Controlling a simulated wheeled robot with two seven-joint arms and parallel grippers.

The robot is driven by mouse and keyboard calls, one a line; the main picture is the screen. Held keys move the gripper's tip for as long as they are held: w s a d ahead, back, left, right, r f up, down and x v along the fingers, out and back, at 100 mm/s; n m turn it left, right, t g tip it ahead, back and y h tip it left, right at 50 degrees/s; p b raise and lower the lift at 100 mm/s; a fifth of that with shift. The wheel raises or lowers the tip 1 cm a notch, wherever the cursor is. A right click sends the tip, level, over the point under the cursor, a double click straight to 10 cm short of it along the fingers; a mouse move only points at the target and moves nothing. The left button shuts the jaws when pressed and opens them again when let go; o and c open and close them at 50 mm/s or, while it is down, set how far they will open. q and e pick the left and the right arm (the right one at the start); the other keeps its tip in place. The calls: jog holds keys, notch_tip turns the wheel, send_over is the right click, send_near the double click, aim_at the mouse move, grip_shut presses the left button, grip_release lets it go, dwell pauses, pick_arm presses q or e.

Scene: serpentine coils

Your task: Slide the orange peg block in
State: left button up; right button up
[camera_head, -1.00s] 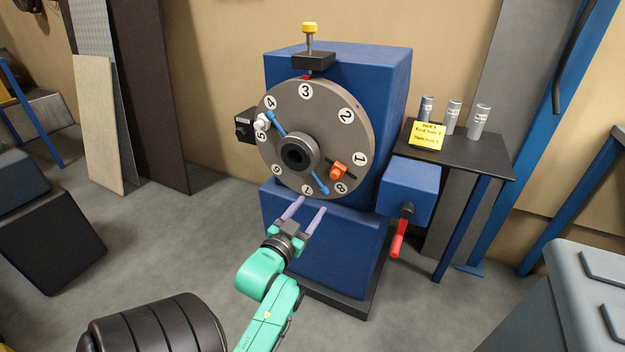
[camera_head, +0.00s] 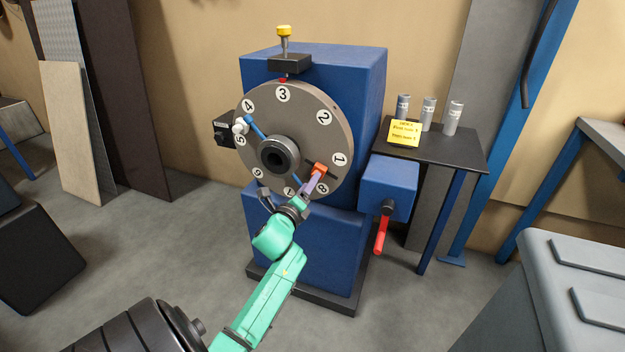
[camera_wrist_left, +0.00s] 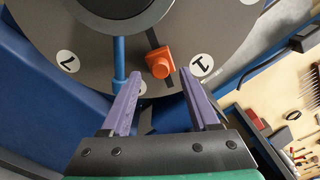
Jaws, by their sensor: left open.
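The orange peg block (camera_head: 320,169) sits in a dark radial slot on the grey numbered disc (camera_head: 328,100), between numbers 1 and 8. In the left wrist view the orange peg block (camera_wrist_left: 160,62) stands out from the disc face, with dark slot showing toward the hub and the rim. My left gripper (camera_head: 317,180) is at the disc's lower right, its purple fingers close to the block. In the wrist view the left gripper (camera_wrist_left: 159,76) is open, fingertips either side of the block's line and just short of it. Contact cannot be told.
A blue rod (camera_wrist_left: 119,60) crosses the disc beside the left finger. The disc has a central hub (camera_head: 277,157) and a white knob (camera_head: 240,125). A blue box with a red handle (camera_head: 381,235) stands right, before a table (camera_head: 450,150) with several grey cylinders.

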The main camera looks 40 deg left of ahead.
pick_arm(q)
jog(key=shift+x, duration=1.55)
grip_shut()
